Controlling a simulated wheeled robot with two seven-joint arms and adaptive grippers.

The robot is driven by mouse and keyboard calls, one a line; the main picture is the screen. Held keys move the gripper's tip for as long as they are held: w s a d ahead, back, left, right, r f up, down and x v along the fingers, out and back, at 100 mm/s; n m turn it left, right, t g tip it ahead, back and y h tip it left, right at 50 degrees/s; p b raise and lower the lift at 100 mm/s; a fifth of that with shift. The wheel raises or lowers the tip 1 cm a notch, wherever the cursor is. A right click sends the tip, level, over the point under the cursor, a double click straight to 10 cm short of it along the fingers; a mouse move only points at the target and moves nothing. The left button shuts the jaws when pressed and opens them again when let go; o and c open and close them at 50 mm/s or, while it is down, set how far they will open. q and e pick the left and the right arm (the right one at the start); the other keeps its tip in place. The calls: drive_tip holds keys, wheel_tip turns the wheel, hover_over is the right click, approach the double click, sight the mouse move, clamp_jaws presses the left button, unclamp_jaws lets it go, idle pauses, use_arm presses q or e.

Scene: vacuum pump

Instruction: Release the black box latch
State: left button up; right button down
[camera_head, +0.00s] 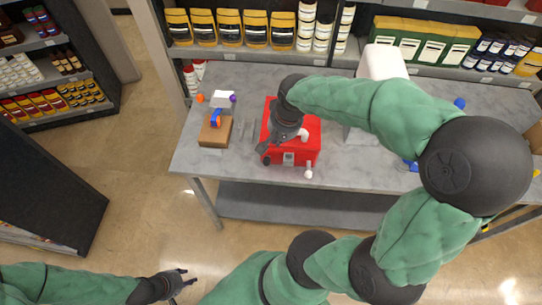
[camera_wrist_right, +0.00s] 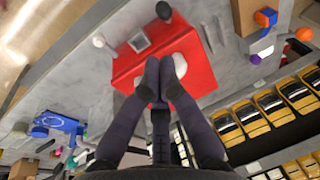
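A red box (camera_head: 312,148) stands on the grey table; it also fills the middle of the right wrist view (camera_wrist_right: 200,75). Its front carries a grey square fitting (camera_head: 289,158), also seen in the wrist view (camera_wrist_right: 139,42), with a small dark part (camera_wrist_right: 163,11) at its edge. I make out no black box and cannot tell which part is the latch. My right gripper (camera_head: 272,148) is over the left side of the red box; in the wrist view its fingertips (camera_wrist_right: 158,68) are together, with nothing visible between them. My left gripper (camera_head: 188,278) is open and empty, low over the floor.
A wooden block (camera_head: 215,131) with a blue part, an orange ball (camera_head: 200,98) and a purple ball (camera_head: 233,98) are left of the red box. A white container (camera_head: 383,62) stands behind my right arm. Shelves with several packages line the back.

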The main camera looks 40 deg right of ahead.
sight(269, 160)
drive_tip(key=shift+f, duration=0.15)
drive_tip(key=b+x, duration=0.1)
drive_tip(key=x, duration=1.2)
drive_tip(key=shift+w+f+b, duration=0.15)
drive_tip(key=shift+f+b, duration=0.2)
drive_tip(key=shift+b, duration=0.05)
